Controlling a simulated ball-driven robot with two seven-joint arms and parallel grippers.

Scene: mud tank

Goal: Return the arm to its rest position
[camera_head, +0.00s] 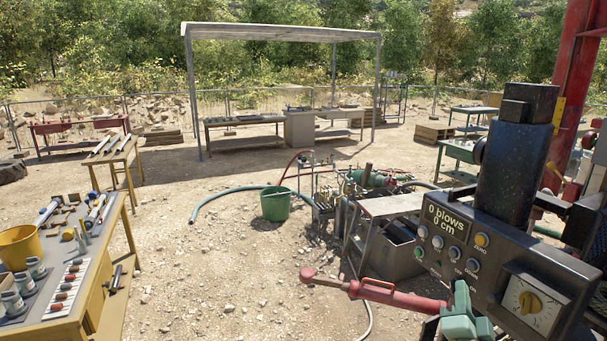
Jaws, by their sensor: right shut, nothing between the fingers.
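My right gripper (461,292) seems to be the teal-green part at the bottom edge, right of centre. It is shut and empty, in front of the control panel's lower left corner. Most of the arm behind it is out of view or hidden. A red bar (385,291) with a rounded end reaches left from beside the gripper; whether they touch I cannot tell. My left gripper is not in view.
A dark control panel (447,247) reading "0 blows 0 cm" stands close at right. A tool table (85,285) with a yellow bucket (19,247) stands at left. A green bucket (275,204), hoses and a metal tank (392,254) stand mid-scene. Gravel at front centre is mostly clear.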

